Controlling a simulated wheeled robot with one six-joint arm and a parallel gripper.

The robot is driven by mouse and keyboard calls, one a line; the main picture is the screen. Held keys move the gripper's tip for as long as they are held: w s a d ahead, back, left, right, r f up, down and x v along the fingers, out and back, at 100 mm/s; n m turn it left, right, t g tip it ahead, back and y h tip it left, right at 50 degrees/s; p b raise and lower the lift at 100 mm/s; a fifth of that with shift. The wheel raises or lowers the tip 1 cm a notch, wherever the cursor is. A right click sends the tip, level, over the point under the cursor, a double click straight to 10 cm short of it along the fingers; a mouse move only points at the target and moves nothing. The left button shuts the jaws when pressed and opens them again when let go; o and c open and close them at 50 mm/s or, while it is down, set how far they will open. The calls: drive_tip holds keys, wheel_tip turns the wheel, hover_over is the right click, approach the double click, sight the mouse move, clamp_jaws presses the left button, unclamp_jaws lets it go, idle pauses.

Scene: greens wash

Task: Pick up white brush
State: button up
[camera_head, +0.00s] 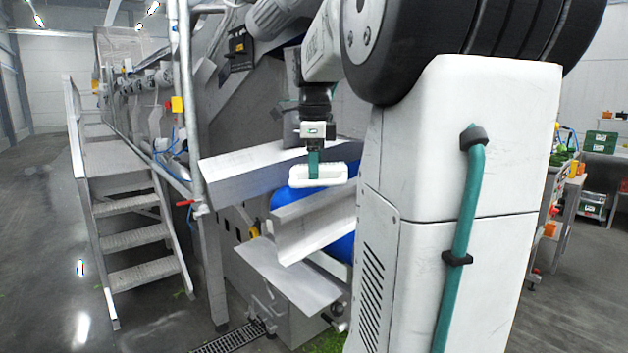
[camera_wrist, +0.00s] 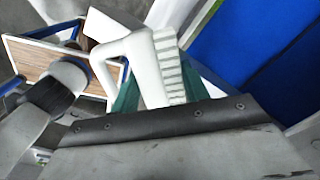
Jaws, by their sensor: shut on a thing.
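The white brush (camera_head: 318,176) hangs in the head view under my arm, level and clear of the metal chute behind and below it. My gripper (camera_head: 313,163) points down with green fingers and is shut on the brush. In the wrist view the white brush (camera_wrist: 148,66) shows its handle and a row of pale bristle tufts along its right side. The green fingertips of my gripper (camera_wrist: 160,88) show on both sides of it. The lower part of the wrist view is covered by a dark edge and a grey surface.
Angled metal chute plates (camera_head: 312,228) and a blue drum or roller (camera_head: 340,246) lie below the brush. Metal steps (camera_head: 130,215) with a railing stand at left. Open floor (camera_head: 40,230) lies at far left. Crates (camera_head: 600,141) stand on a table at far right.

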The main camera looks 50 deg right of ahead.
drive_tip(key=s+a+r, duration=0.1)
drive_tip(key=s+a, duration=0.3)
drive_tip(key=s, duration=1.1)
drive_tip(key=shift+s+r, duration=0.2)
drive_tip(key=shift+s, duration=0.1)
